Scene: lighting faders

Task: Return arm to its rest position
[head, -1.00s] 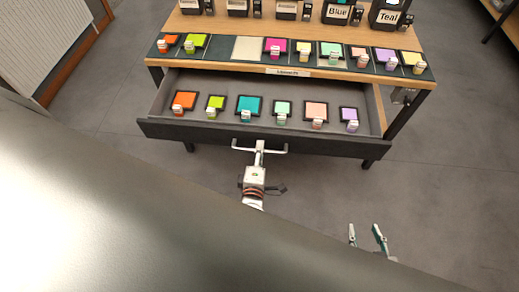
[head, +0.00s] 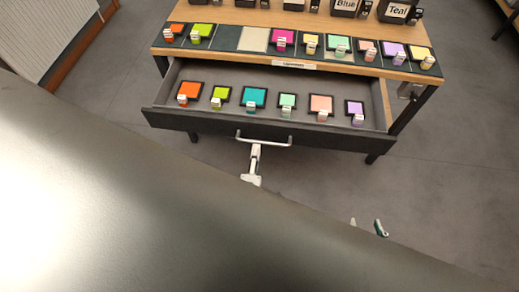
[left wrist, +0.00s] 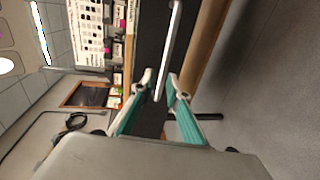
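My left gripper (head: 256,150) is at the front of the open drawer (head: 180,119), just below its pale bar handle (head: 280,143). In the left wrist view its teal-padded fingers (left wrist: 160,82) are apart. The bar handle (left wrist: 173,40) runs between and beyond the fingertips, with gaps beside it; I cannot tell whether a finger touches it. My right gripper (head: 367,226) shows only its fingertips, apart and empty, low and to the right over the floor. The rest of it is hidden behind a large grey surface.
The drawer holds several coloured swatches, including an orange one (head: 190,90) and a teal one (head: 255,97). More swatches line the wooden desk (head: 240,15) above, with dark containers behind. Grey floor (head: 450,180) is clear at the right.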

